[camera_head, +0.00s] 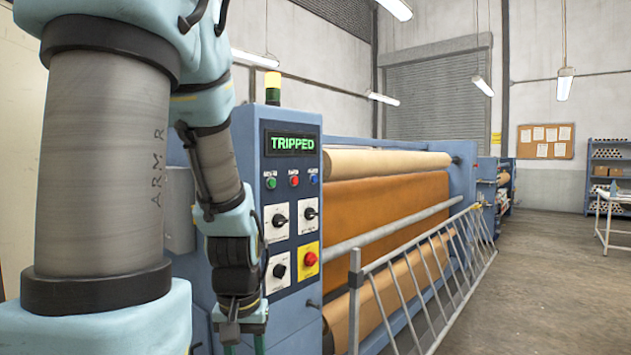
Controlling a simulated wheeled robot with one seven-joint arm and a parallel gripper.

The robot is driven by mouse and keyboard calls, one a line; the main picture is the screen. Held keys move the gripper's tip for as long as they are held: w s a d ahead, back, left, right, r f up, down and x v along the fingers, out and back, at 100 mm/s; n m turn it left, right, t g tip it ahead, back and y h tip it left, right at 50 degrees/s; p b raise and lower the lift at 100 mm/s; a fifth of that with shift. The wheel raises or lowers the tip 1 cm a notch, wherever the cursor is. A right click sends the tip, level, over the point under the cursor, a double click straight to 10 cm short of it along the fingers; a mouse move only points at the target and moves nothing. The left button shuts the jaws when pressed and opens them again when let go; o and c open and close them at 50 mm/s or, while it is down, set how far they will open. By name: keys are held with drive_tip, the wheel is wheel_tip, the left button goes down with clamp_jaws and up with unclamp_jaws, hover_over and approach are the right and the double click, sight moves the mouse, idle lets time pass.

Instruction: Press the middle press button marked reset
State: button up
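The press's blue control panel (268,208) stands just right of my arm. Its display (291,142) reads TRIPPED in green. Below it is a row of three small buttons: green (271,183) at left, red (294,181) in the middle, blue (314,179) at right. The small labels above them are too blurred to read. My gripper (244,347) hangs pointing down, below and left of the buttons and apart from them. Its two fingers are spread with a gap between; the tips run to the bottom edge of the picture. I see nothing held.
Below the buttons are black rotary switches (280,220) and a red emergency knob (311,259) on a yellow plate. A grey guard rail (420,283) angles out right of the panel before the rollers. The concrete floor (550,280) at right is open.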

clamp_jaws()
idle(1.2)
